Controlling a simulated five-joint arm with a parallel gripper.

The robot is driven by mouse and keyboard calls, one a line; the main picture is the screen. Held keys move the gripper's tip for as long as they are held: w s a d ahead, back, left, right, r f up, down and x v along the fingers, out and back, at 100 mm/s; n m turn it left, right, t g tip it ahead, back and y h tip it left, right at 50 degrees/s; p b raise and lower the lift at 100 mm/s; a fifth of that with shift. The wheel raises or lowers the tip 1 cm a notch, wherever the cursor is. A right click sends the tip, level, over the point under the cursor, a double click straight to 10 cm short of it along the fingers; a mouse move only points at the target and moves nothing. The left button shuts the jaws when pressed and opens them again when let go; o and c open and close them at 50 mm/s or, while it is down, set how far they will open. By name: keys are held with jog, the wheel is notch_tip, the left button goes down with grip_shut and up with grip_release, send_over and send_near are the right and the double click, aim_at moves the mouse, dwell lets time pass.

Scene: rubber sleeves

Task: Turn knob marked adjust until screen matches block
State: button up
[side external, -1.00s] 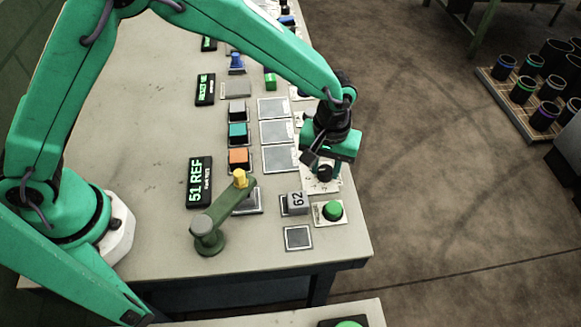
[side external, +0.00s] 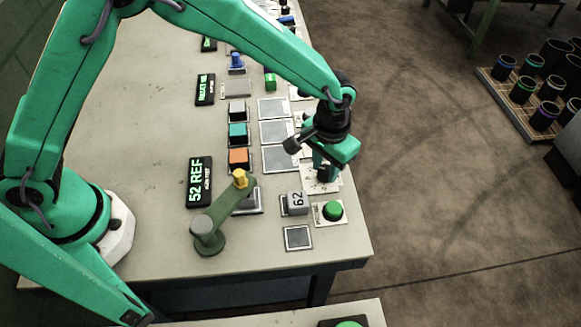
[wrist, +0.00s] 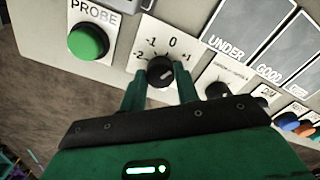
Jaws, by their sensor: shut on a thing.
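My gripper (wrist: 160,82) is shut on a black knob (wrist: 160,70), one finger on each side of it. The knob stands on a white plate marked -2, -1, 0 and +1; the word adjust is not legible. In the side view my gripper (side external: 324,170) points down over that plate, largely hiding the knob. The black screen (side external: 199,182) at the left reads 52 REF in green, with a smaller line below too small to read. The grey block (side external: 297,202) sits on a pad left of the green button and appears to read 62, turned sideways.
The green PROBE button (wrist: 88,41) is close beside the knob plate. A second black knob (wrist: 217,91) stands on the other side. Panels marked UNDER and GOOD (wrist: 268,50) lie beyond. A green swing arm with a yellow tip (side external: 222,212) stands near the screen.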

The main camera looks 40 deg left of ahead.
aim_at(324, 169)
jog(key=shift+m, duration=1.2)
jog(key=o, duration=1)
jog(key=shift+r, duration=0.1)
jog(key=shift+r, duration=3.85)
jog(key=shift+a, duration=0.1)
